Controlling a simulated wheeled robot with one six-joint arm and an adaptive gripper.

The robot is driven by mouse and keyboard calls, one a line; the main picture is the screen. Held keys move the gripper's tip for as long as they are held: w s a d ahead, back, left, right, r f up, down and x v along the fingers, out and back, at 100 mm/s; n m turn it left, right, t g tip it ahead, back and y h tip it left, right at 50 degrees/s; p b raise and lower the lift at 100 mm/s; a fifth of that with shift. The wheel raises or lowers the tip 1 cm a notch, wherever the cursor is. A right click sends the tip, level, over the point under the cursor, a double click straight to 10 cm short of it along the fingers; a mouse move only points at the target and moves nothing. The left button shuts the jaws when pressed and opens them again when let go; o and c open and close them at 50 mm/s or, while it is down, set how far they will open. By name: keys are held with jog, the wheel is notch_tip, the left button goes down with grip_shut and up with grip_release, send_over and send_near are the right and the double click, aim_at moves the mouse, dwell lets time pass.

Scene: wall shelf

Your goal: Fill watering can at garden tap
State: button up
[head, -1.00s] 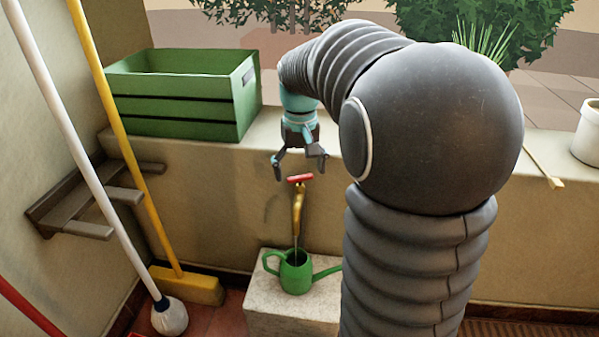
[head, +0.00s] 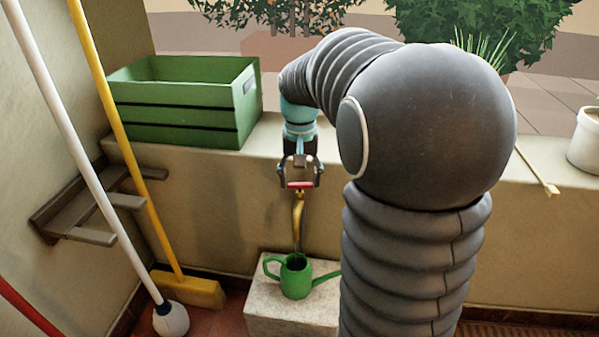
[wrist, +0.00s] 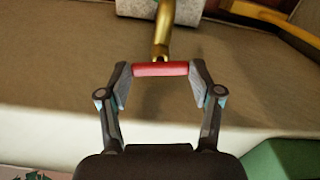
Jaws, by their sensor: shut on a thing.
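The brass garden tap (head: 298,212) comes out of the low wall and has a red bar handle (head: 300,185) on top. My gripper (head: 299,183) is shut on this handle, one finger at each end; the wrist view shows the same grip on the red handle (wrist: 160,69), with the brass tap (wrist: 163,35) beyond it. The green watering can (head: 296,277) stands upright under the tap, its handle to the left and its spout to the right. A thin line shows between tap mouth and can; I cannot tell whether it is water. The water level inside is not visible.
The can stands on a pale stone block (head: 262,305). A green crate (head: 185,125) sits on the wall top at left. A yellow broom (head: 190,288), a white-handled mop (head: 171,318) and a rack (head: 80,215) are at the left. A white pot (head: 586,145) stands far right.

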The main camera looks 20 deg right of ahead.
aim_at(300, 183)
jog(key=shift+m+p, duration=0.4)
jog(key=shift+m, duration=0.8)
jog(key=o, duration=1.1)
jog(key=shift+o, duration=0.2)
notch_tip(300, 183, up, 12)
